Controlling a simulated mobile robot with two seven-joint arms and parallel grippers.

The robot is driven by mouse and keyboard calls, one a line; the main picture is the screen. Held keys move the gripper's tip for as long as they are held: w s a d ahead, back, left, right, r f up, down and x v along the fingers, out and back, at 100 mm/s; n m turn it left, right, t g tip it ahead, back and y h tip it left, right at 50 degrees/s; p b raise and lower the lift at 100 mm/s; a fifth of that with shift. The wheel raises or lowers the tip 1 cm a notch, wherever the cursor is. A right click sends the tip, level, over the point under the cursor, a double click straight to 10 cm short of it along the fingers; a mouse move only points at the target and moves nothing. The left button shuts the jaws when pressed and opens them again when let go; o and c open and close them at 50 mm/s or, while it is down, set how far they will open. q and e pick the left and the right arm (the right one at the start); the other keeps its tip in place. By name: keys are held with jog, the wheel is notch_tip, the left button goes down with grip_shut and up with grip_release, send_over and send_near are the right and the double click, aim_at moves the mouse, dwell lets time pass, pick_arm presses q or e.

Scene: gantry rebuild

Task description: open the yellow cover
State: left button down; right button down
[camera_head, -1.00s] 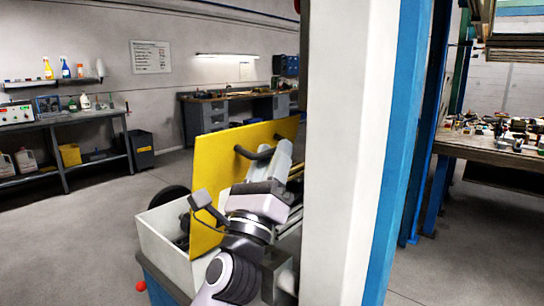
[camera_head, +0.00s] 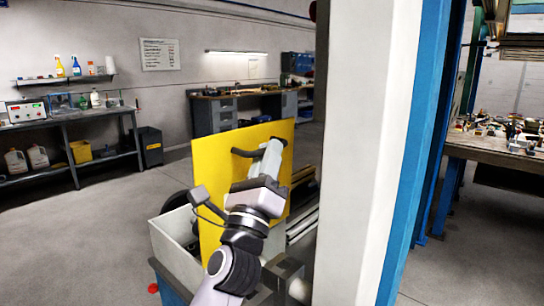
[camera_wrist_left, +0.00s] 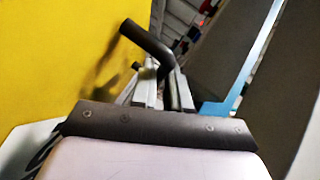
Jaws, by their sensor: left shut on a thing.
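The yellow cover (camera_head: 218,160) stands steeply raised at a white-walled box (camera_head: 175,246), its flat face toward the head camera. A black bar handle (camera_head: 243,153) sticks out near its top edge. My left gripper (camera_head: 271,152) is shut on this handle at its right part. In the left wrist view the cover (camera_wrist_left: 55,60) fills the left side. The dark bent handle (camera_wrist_left: 147,40) runs down to the fingers of my left gripper (camera_wrist_left: 165,88), which partly hide it. My left arm covers part of the cover's lower face and the box. My right gripper is out of view.
A wide white and blue pillar (camera_head: 365,150) stands close on the right of the cover. A cluttered table (camera_head: 490,150) is behind it. Workbenches (camera_head: 240,95) line the back wall. The floor left of the box is clear.

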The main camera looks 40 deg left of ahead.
pick_arm(q)
jog(key=c, duration=1.2)
grip_release()
jog(key=shift+d, duration=0.15)
jog(key=shift+o, duration=0.2)
jog(key=b+v, duration=0.3)
jog(key=v, duration=0.4)
jog(key=shift+s, duration=0.1)
